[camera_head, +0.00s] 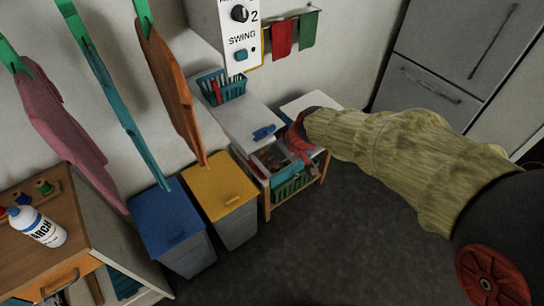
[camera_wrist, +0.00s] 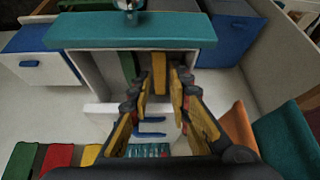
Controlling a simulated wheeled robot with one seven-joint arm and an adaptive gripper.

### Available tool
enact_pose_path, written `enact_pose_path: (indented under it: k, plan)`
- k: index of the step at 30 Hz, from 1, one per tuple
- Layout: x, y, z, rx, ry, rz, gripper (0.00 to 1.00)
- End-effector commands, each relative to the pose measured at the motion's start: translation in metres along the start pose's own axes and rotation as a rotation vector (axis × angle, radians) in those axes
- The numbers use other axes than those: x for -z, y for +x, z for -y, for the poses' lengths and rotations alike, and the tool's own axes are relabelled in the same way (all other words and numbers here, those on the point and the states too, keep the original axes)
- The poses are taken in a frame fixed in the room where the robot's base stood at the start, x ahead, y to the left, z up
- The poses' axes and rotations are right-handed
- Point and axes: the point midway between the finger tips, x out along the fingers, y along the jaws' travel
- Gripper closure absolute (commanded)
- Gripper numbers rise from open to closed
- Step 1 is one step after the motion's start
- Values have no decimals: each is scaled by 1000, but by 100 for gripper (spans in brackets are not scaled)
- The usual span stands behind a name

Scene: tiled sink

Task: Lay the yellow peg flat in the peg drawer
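A yellow peg (camera_wrist: 160,72) lies lengthwise in an open drawer with a teal front (camera_wrist: 110,32) in the wrist view. A green peg (camera_wrist: 128,68) lies beside it to the left. My gripper (camera_wrist: 158,84) is over the drawer, its dark fingers with yellow pads spread on either side of the yellow peg. A gap shows between the peg and the fingers. In the head view my gripper is at the low white unit, and the peg cannot be made out there.
In the head view a blue bin (camera_head: 170,215) and a yellow bin (camera_head: 218,190) stand left of the unit. Dark floor (camera_head: 340,240) is clear in front.

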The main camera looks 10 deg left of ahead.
Motion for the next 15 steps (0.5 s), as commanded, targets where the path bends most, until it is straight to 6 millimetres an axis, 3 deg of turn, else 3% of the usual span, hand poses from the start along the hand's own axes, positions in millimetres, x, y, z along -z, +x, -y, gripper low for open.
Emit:
enact_pose_path:
  k: [9, 15]
  plan:
    - [2, -68, -1, -4, 1, -5, 81]
    - [2, -101, -1, -2, 0, -4, 81]
